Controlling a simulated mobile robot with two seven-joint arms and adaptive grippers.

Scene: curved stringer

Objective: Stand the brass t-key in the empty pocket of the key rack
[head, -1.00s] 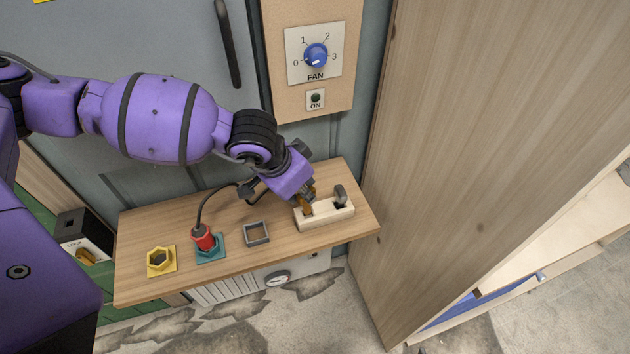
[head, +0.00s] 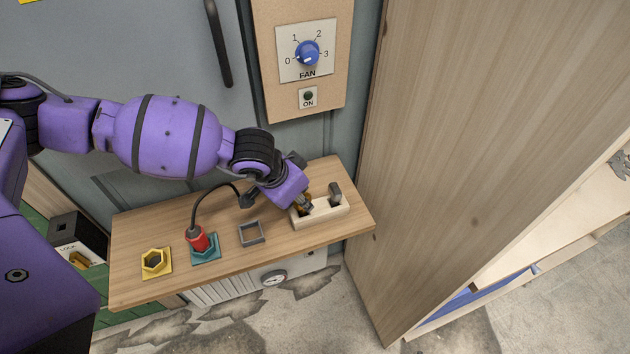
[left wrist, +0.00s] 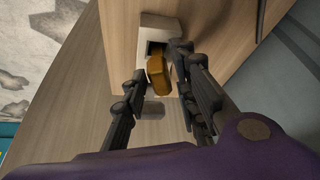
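The pale wooden key rack (head: 322,216) sits at the right end of the shelf. My right gripper is not in view.
On the wooden shelf (head: 180,225) are a grey square frame (head: 250,233), a red plug with a black cable (head: 197,240) in a teal socket, and a yellow hexagonal socket (head: 154,263). A wooden panel (head: 450,130) stands close right of the shelf. A fan dial panel (head: 307,53) is behind.

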